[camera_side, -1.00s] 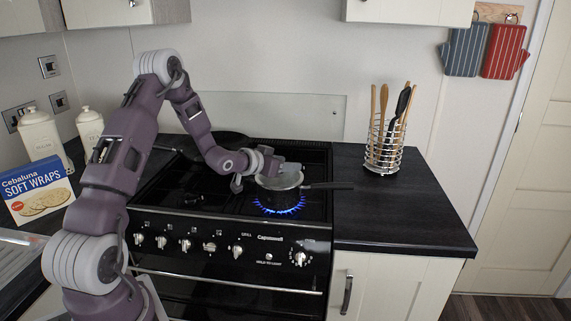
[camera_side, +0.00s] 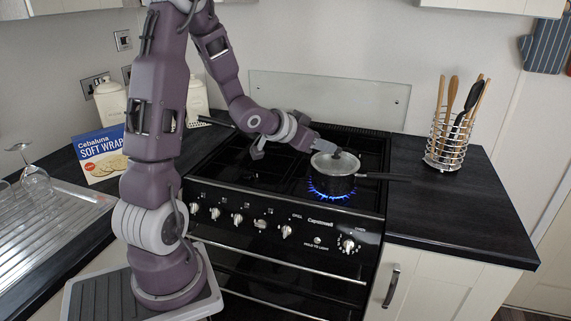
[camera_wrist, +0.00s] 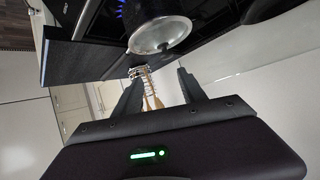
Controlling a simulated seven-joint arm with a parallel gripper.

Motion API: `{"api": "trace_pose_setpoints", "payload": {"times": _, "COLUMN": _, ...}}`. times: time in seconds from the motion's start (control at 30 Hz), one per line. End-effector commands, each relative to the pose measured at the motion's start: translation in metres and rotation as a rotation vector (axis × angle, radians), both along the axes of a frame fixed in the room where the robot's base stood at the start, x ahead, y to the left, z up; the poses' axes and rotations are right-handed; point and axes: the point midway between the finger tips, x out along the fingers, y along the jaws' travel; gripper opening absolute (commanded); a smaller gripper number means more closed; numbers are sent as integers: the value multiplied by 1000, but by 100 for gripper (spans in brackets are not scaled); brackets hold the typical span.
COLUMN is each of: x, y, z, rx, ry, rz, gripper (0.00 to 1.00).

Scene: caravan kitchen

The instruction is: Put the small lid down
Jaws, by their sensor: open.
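The small lid (camera_side: 336,161), pale with a dark knob, lies on top of a dark saucepan (camera_side: 330,186) over a lit burner at the right of the hob. It looks roughly level on the rim. The lid (camera_wrist: 160,37) and the pan (camera_wrist: 152,12) also show at the top of the wrist view. My gripper (camera_side: 318,145) is just above and to the left of the lid in the side view. Its two fingers stand apart with nothing between them in the wrist view (camera_wrist: 156,88). The side view does not show clearly the gap between gripper and knob.
A wire holder with utensils (camera_side: 447,150) stands at the back right. The worktop (camera_side: 455,205) in front of it is clear. Blue flames (camera_side: 333,192) burn under the pan.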

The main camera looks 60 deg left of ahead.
Motion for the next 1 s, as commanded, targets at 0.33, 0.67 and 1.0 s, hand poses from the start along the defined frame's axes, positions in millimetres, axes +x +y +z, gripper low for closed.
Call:
{"api": "trace_pose_setpoints", "payload": {"times": 0.33, "x": -181, "y": -179, "z": 74, "rx": -76, "ry": 405, "rz": -42, "gripper": 49}}
{"api": "trace_pose_setpoints", "payload": {"times": 0.67, "x": -257, "y": -222, "z": 68, "rx": -173, "ry": 535, "rz": -154, "gripper": 49}}
{"api": "trace_pose_setpoints", "payload": {"times": 1.0, "x": -256, "y": -221, "z": 69, "rx": -170, "ry": 533, "rz": -151, "gripper": 49}}
